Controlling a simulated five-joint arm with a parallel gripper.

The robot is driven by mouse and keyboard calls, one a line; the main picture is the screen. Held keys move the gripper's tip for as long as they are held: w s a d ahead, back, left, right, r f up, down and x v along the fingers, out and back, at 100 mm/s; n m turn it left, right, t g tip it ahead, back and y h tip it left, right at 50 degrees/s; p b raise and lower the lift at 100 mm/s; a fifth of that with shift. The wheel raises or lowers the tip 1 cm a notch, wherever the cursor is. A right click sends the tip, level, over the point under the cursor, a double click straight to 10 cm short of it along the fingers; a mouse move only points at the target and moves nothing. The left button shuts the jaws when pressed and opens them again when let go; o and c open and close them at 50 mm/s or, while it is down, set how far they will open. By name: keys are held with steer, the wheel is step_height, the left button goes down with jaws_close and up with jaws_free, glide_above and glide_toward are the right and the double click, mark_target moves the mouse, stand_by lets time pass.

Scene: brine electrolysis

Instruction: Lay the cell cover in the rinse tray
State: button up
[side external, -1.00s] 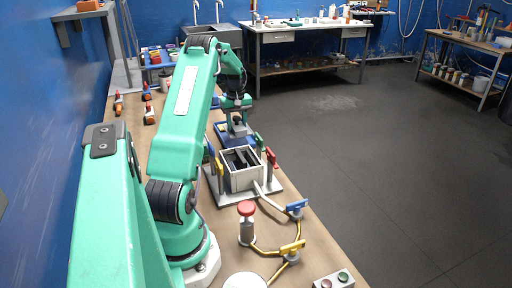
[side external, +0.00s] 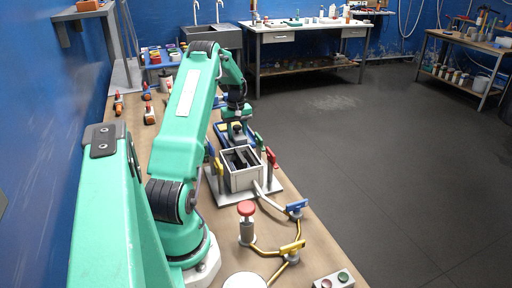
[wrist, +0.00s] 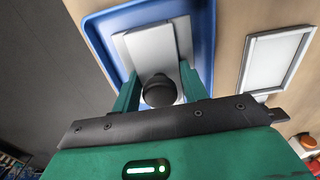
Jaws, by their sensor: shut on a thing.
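The cell cover (wrist: 138,45), a pale grey plate with a round black knob (wrist: 159,91), shows in the wrist view. My gripper (wrist: 160,88) is shut on the knob. The cover lies over the inside of the blue rinse tray (wrist: 207,40), slightly turned against the tray's walls. I cannot tell whether it touches the tray floor. In the side view, my gripper (side external: 237,133) is low over the tray, just behind the cell box, and hides most of the cover.
The open grey cell box (side external: 242,180) with dark plates stands in front of the tray, with coloured clamps on posts around it. A white framed panel (wrist: 275,62) lies beside the tray.

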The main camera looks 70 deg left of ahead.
mark_target(237, 126)
steer(key=shift+f, duration=0.1)
steer(key=o, duration=1.1)
steer(key=shift+c, duration=0.2)
step_height(237, 126, up, 12)
steer(key=shift+r, duration=0.2)
